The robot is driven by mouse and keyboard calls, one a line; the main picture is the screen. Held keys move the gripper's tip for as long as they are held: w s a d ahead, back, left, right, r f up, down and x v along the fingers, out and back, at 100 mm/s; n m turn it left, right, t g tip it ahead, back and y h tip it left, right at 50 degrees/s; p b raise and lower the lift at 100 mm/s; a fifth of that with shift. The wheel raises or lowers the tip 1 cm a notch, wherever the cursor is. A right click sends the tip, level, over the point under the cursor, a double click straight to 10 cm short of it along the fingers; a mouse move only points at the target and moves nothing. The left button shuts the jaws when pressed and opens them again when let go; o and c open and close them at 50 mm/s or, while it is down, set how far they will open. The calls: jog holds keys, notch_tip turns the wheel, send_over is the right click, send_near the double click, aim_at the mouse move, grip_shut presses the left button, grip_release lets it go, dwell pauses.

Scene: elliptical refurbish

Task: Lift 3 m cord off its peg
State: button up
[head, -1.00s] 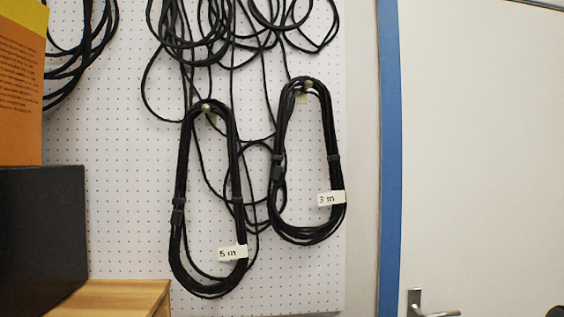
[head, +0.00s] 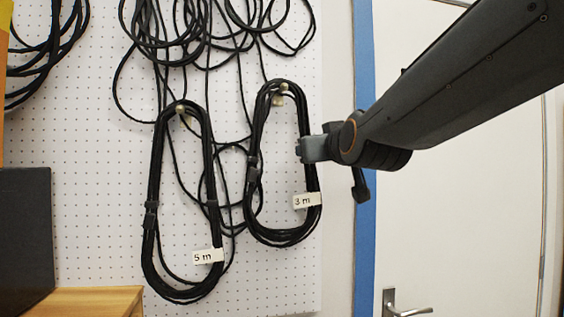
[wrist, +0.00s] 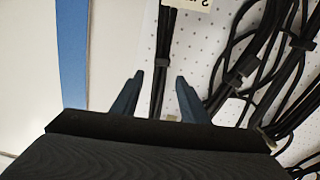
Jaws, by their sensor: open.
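The 3 m cord (head: 258,145) is a black coiled loop hanging from a peg (head: 283,88) on a white pegboard. Its white "3 m" tag (head: 307,200) is on the lower right side. My gripper (head: 305,149) is at the right strand of this loop. In the wrist view my gripper (wrist: 158,85) is open, with one dark finger on each side of a bundle of black cord strands (wrist: 165,50). The fingers look apart from the strands. A corner of a tag shows at the top of the wrist view.
The 5 m cord (head: 154,190) hangs just left on its own peg (head: 181,109), with loose thin cord loops behind both. More coils hang above. A blue door frame (head: 364,230) and white door (head: 440,200) are on the right. A wooden surface (head: 90,300) is lower left.

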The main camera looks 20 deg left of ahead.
jog(key=shift+r+p+x, duration=0.15)
jog(key=shift+p+x, duration=0.65)
jog(key=shift+x, duration=0.7)
jog(key=shift+r+p+x, duration=0.1)
jog(key=shift+p+x, duration=0.65)
jog(key=shift+x, duration=0.75)
jog(key=shift+c, duration=0.5)
grip_shut()
